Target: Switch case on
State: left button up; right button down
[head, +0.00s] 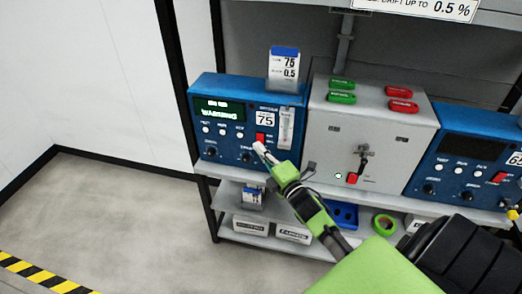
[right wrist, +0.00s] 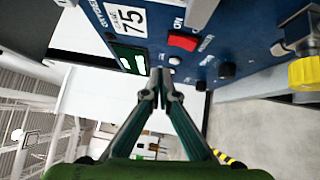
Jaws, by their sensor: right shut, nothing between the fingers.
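The left blue case (head: 222,115) stands on the bench with a lit green screen (head: 220,112) that appears to read "WARMING", and a "75" label. Its red switch (head: 260,137) sits on the front panel beside an ON mark, and the switch also shows in the right wrist view (right wrist: 183,42). My right gripper (head: 258,146) is shut and empty, its tips just below the switch in the head view. In the right wrist view the closed fingertips (right wrist: 161,76) lie in front of the panel; I cannot tell whether they touch it. My left gripper is not in view.
A grey box (head: 340,125) with green and red tags and a lever stands right of the case. Another blue case (head: 460,150) with a red switch (head: 500,178) is further right. White boxes (head: 293,232) and green tape (head: 384,225) lie below. Floor at left is clear.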

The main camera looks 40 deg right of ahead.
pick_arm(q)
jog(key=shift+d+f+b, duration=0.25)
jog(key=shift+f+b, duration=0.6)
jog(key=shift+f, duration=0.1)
pick_arm(e)
jog(key=s, duration=0.9)
jog(key=shift+s+a+r, duration=0.15)
jog(key=shift+s+r, duration=0.05)
jog(key=shift+r, duration=0.05)
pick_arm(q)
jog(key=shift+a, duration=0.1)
